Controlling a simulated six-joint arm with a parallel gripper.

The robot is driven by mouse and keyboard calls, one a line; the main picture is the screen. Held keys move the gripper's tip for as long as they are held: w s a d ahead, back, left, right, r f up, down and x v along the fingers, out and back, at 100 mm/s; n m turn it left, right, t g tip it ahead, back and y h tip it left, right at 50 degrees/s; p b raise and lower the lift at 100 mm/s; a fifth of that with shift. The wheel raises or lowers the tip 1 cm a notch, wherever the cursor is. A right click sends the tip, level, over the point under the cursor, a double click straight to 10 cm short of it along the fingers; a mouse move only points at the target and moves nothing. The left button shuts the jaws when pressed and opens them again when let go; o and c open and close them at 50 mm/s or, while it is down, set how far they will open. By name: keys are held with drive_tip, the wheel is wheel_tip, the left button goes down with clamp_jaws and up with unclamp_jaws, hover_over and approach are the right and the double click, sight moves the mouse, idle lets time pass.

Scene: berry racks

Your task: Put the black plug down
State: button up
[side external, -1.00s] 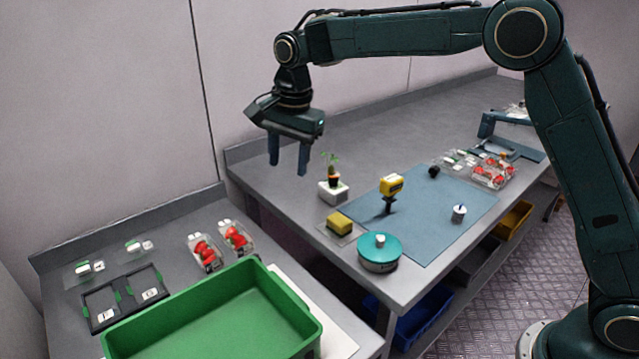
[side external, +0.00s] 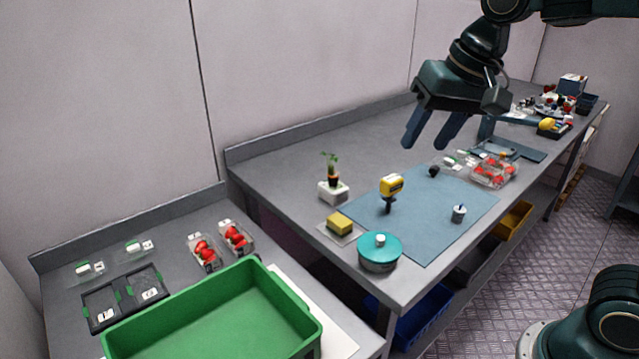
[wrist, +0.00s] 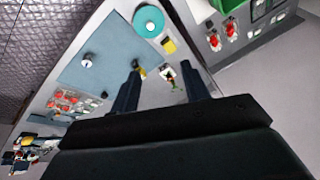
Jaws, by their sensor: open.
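A small round black thing, which looks like the black plug (side external: 433,171), rests at the far edge of the blue mat (side external: 450,205) on the long bench. It also shows as a small dark dot in the wrist view (wrist: 104,94). My gripper (side external: 426,142) hangs in the air over the bench, apart from the plug and well above it. Its two fingers are spread with nothing between them. In the wrist view my gripper (wrist: 161,70) is likewise open and empty.
On or near the mat are a yellow tool (side external: 391,186), a white-and-blue pot (side external: 458,214), a teal-lidded pot (side external: 379,255) and berry punnets (side external: 494,172). A potted plant (side external: 332,185) and yellow sponge (side external: 340,223) stand left. A green crate (side external: 215,325) occupies the near bench.

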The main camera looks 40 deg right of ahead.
drive_tip(key=s+d+f+n, duration=0.1)
drive_tip(key=s+f+n, duration=0.1)
drive_tip(key=s, duration=0.5)
drive_tip(key=s+d+f+n+t, duration=0.1)
drive_tip(key=s+f+n, duration=0.2)
drive_tip(key=s, duration=0.3)
drive_tip(key=shift+s+d+t, duration=0.3)
drive_tip(key=shift+s+d, duration=0.1)
drive_tip(key=shift+o, duration=0.4)
drive_tip(key=shift+f, duration=0.1)
